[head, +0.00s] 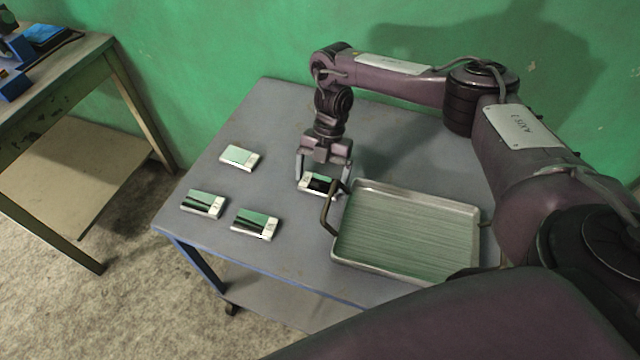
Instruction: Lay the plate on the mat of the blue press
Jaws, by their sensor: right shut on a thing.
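My right gripper (321,178) points down over the grey table and is shut on a small plate (317,184), pale at one end with a dark, glossy face. The plate is at the table surface, close to the tray's left handle; I cannot tell whether it is lifted. Three similar plates lie to the left: a pale one (239,156) and two dark-faced ones (203,204) (255,223). Blue parts (14,87), perhaps of the blue press, are cut off at the left edge. A flat bright blue surface (46,33), perhaps its mat, lies behind them. My left gripper is not in view.
A metal tray (466,206) with raised walls and handles stands right of the held plate. The grey table (277,112) has bare room at the back left. A second table (75,62) bears the blue parts, with a floor gap between the tables. A green wall stands behind.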

